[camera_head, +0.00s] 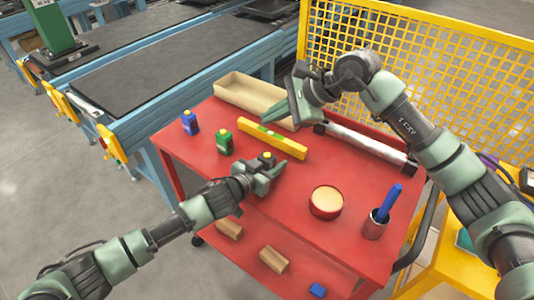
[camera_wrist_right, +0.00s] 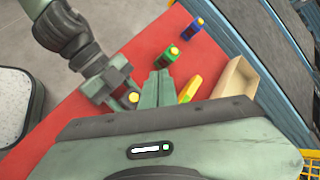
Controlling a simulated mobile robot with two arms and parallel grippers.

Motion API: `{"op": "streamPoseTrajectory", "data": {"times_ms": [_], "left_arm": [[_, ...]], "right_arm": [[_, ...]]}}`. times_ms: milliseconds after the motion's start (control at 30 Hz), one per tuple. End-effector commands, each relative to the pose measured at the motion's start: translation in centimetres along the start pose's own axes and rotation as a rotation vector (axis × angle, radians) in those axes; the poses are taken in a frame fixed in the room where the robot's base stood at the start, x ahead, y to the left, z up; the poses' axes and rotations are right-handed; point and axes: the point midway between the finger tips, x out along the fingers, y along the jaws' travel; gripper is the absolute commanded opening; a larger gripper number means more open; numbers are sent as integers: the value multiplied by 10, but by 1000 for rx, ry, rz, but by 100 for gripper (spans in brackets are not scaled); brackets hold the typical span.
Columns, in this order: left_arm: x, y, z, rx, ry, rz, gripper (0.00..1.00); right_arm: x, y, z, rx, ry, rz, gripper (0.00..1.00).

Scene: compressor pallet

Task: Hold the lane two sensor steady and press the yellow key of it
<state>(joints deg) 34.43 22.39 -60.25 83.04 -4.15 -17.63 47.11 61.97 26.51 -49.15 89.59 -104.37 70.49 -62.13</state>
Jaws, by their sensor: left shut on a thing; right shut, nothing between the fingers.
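Two small sensors with yellow keys stand on the red cart top: a blue one (camera_head: 190,122) at the far left and a green one (camera_head: 225,143) beside it. They also show in the right wrist view, the blue one (camera_wrist_right: 195,30) and the green one (camera_wrist_right: 168,56). My left gripper (camera_head: 268,168) is shut on a third sensor, mostly hidden by the fingers. Its yellow key (camera_head: 267,155) shows on top, also in the right wrist view (camera_wrist_right: 134,97). My right gripper (camera_head: 293,112) is shut and empty, above the cart near the tray, apart from the sensors. I cannot read any lane marking.
A yellow spirit level (camera_head: 285,146) lies between the grippers. An open tan tray (camera_head: 236,95) is at the back. A round red tin (camera_head: 326,203) and a cup (camera_head: 374,226) with a blue tool stand at right. A yellow mesh fence (camera_head: 420,60) stands behind.

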Motion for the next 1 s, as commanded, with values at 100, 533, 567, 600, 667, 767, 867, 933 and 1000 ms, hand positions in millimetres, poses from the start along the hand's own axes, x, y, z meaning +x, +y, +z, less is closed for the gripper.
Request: {"op": "streamPoseTrajectory", "data": {"times_ms": [100, 533, 567, 600, 667, 767, 867, 933, 1000], "left_arm": [[0, 0, 0, 0, 0, 0, 0], [0, 0, 0, 0, 0, -1, 0], [0, 0, 0, 0, 0, -1, 0], [0, 0, 0, 0, 0, -1, 0], [0, 0, 0, 0, 0, -1, 0], [0, 0, 0, 0, 0, -1, 0], [0, 0, 0, 0, 0, -1, 0], [0, 0, 0, 0, 0, -1, 0], [0, 0, 0, 0, 0, -1, 0]], "right_arm": [[1, 0, 0, 0, 0, 2, 0], [33, 24, -23, 4, -1, 5, 0], [36, 27, -25, 4, -1, 6, 0], [39, 29, -28, 4, 0, 5, 0], [45, 33, -32, 4, 0, 4, 0], [52, 38, -38, 1, 1, 4, 0], [58, 42, -42, 2, 1, 4, 0], [60, 44, -44, 2, 1, 4, 0], [61, 45, -44, 1, 1, 3, 0]]}}
